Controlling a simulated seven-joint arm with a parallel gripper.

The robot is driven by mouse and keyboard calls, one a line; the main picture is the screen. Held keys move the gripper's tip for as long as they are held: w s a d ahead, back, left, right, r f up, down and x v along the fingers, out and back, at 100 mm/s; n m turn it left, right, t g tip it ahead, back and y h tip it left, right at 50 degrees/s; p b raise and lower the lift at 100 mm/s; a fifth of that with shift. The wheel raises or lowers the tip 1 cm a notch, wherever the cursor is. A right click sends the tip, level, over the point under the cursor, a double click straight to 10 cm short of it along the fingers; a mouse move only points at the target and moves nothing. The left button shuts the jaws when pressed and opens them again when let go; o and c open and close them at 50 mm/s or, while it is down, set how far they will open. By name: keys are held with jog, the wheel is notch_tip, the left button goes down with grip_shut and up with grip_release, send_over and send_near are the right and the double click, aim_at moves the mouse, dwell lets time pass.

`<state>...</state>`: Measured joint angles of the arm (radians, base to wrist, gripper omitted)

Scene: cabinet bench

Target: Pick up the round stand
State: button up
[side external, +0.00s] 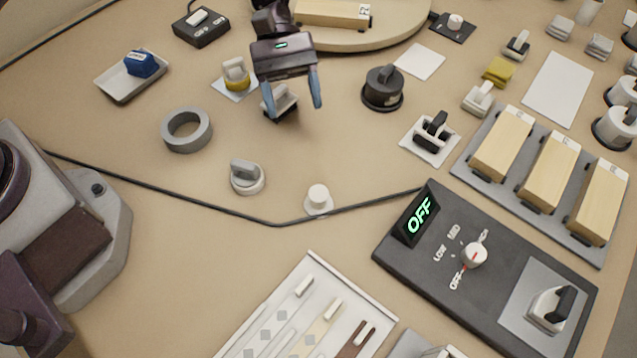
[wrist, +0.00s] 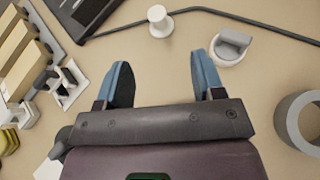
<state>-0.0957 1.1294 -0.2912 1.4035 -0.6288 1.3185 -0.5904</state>
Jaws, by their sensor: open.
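Which thing is the round stand is not certain. A small white round piece, a short post on a wider round base (side external: 318,201), stands on the bench near the black cable; it also shows at the top of the wrist view (wrist: 160,22). A larger round wooden platform (side external: 395,38) at the back holds a wooden block. My gripper (side external: 293,105) is open, its blue fingers pointing down and apart. In the wrist view my gripper (wrist: 160,62) has only bare bench between its fingertips. The small white post stands ahead of them, untouched.
A grey-white knob (side external: 246,178) and a grey ring (side external: 187,130) lie to the left. A dark round knob (side external: 383,90) stands right of my gripper. A small pale piece (side external: 283,101) shows behind the fingers. A black control panel (side external: 460,300) reads OFF.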

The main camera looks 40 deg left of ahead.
aim_at(316, 187)
jog(key=f, duration=0.1)
jog(key=d+f+n+h, duration=0.1)
jog(key=f, duration=0.1)
jog(key=shift+s+d+f, duration=0.15)
jog(key=shift+s+f, duration=0.05)
jog(key=x, duration=1.2)
jog(key=shift+s+d, duration=0.25)
jog(key=shift+s, duration=0.05)
jog(key=c, duration=1)
